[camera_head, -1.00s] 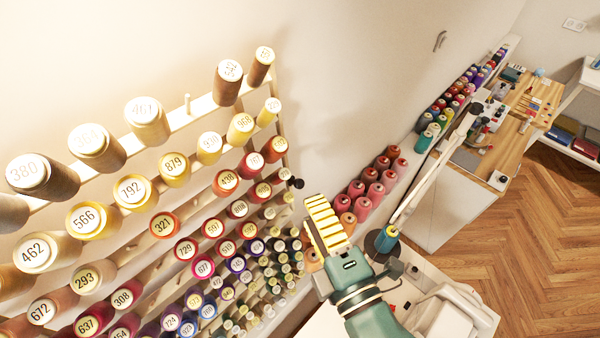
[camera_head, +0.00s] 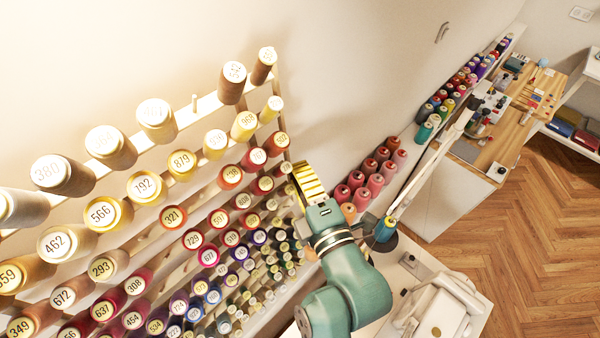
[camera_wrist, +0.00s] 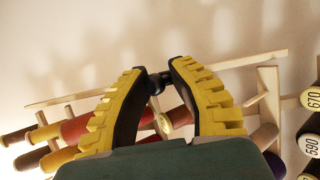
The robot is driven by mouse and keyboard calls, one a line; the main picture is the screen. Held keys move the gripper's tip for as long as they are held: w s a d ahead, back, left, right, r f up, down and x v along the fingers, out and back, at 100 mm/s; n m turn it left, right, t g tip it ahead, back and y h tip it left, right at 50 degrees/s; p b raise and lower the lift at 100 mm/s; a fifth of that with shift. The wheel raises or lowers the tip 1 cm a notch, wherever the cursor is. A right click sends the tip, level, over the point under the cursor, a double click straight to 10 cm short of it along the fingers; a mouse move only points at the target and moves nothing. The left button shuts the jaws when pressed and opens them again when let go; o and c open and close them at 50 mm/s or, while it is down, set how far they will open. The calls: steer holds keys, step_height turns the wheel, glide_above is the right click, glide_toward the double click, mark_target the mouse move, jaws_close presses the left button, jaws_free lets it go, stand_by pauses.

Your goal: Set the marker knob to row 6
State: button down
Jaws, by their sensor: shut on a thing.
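The marker knob (camera_wrist: 155,83) is a small black knob. In the wrist view it sits between the tips of my gripper (camera_wrist: 158,72), whose black pads close on it from both sides. In the head view my gripper (camera_head: 300,178), with yellow ribbed fingers, is at the right edge of the thread rack (camera_head: 290,158). The knob is hidden there behind the fingers. I cannot tell which row it is level with.
Numbered thread spools (camera_head: 144,186) fill the slanted rack left of my gripper. Red and pink cones (camera_head: 375,183) stand close on its right. A white sewing machine (camera_head: 440,305) is at the lower right. Wall space above the gripper is clear.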

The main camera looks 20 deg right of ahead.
steer(key=f+b, duration=0.4)
steer(key=b, duration=0.1)
steer(key=shift+s+d+f, duration=0.1)
steer(key=shift+s+f, duration=0.15)
steer(key=shift+f, duration=0.1)
steer(key=c, duration=1)
jaws_free()
steer(key=s, duration=1.2)
steer(key=shift+a, duration=0.3)
